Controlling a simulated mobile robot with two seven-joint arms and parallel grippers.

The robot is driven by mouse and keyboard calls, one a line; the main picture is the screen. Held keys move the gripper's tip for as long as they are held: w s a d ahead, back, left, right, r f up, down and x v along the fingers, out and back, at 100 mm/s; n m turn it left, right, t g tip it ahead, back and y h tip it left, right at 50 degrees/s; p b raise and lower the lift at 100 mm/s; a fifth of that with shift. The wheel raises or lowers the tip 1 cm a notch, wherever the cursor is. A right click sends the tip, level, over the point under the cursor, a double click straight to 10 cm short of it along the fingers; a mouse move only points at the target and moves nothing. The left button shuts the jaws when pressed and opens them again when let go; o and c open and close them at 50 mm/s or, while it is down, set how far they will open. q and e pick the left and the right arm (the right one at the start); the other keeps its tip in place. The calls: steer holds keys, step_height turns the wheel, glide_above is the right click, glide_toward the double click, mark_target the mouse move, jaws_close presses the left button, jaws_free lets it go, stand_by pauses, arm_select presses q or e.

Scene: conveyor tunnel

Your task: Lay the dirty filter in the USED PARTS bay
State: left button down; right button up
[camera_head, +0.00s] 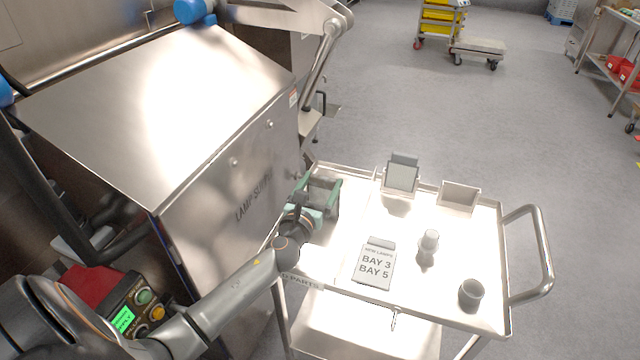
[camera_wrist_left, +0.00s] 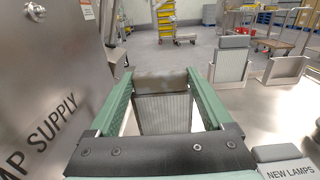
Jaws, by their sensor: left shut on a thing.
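My left gripper (camera_head: 318,196) is over the left end of the steel cart, with its green fingers pointing away from me. In the left wrist view it (camera_wrist_left: 161,82) is shut on the dirty filter (camera_wrist_left: 164,113), a pleated grey panel with a brownish top edge between the two fingers. The head view barely shows the filter. A label reading "PARTS" (camera_head: 300,282) shows on the cart's near left edge, its start hidden by my arm. I cannot tell the USED PARTS bay's outline or whether the filter touches the cart. My right gripper is not in view.
A steel lamp supply cabinet (camera_head: 240,200) stands close left of the gripper.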

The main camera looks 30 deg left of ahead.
arm_select(q)
steer(key=shift+c, duration=1.1)
jaws_free()
steer(key=shift+f, duration=0.1)
steer(key=shift+o, duration=1.1)
steer(key=v, duration=1.2)
